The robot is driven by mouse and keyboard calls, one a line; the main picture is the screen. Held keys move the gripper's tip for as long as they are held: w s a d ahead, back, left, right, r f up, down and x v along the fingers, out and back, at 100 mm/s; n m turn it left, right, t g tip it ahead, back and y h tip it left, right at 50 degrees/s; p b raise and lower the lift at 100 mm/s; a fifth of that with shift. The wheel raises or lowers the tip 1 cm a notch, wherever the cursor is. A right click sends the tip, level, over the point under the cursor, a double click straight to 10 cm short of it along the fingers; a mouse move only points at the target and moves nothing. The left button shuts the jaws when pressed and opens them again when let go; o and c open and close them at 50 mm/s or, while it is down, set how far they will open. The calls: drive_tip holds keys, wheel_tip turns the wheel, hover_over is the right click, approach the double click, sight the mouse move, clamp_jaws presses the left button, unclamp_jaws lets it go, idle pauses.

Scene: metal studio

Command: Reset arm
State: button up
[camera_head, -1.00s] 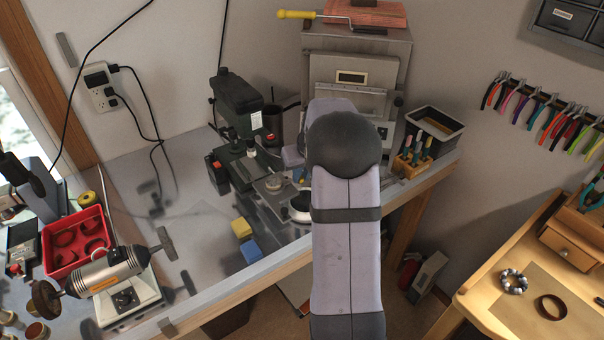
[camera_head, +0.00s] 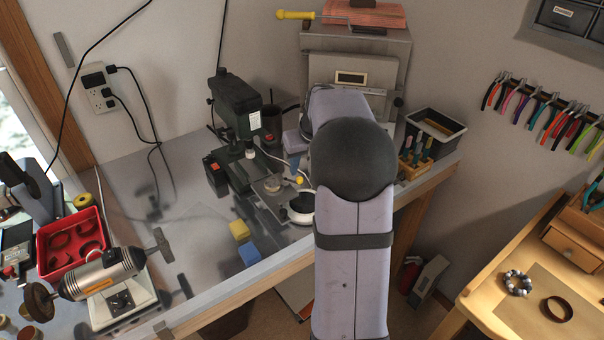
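My arm rises from the bottom of the picture, with a pale lilac link and a dark round elbow in front of the bench. Beyond the elbow, the arm runs away from the camera over the back of the bench. My gripper's fingers do not show; the elbow and links hide that area. Pale and dark parts just left of the elbow may belong to my wrist, but I cannot tell. No held object is visible.
A green drill press (camera_head: 236,105) and a kiln (camera_head: 385,55) stand close to my arm. A tool holder (camera_head: 414,168), a grey bin (camera_head: 459,143), yellow (camera_head: 239,229) and blue blocks (camera_head: 249,252), a polishing motor (camera_head: 100,272) and a red tray (camera_head: 48,262) are on the bench.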

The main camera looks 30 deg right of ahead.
drive_tip(key=shift+s+a+r, duration=0.1)
drive_tip(key=shift+s+r, duration=0.2)
drive_tip(key=shift+r, duration=0.3)
drive_tip(key=s+a+f+m+g+y, duration=0.1)
drive_tip(key=s+a+f+m+g, duration=0.15)
drive_tip(key=s+f, duration=0.35)
drive_tip(key=s+a+f+m+g, duration=0.1)
drive_tip(key=s+a+f, duration=0.35)
drive_tip(key=s, duration=0.25)
drive_tip(key=s+a+f+n+g, duration=0.2)
drive_tip(key=s+a+f+n, duration=0.1)
drive_tip(key=s+a, duration=0.85)
drive_tip(key=w+a+r+n+t, duration=0.1)
drive_tip(key=a+r+n, duration=0.1)
drive_tip(key=a, duration=0.4)
drive_tip(key=shift+a+n, duration=0.35)
drive_tip(key=shift+n, duration=0.2)
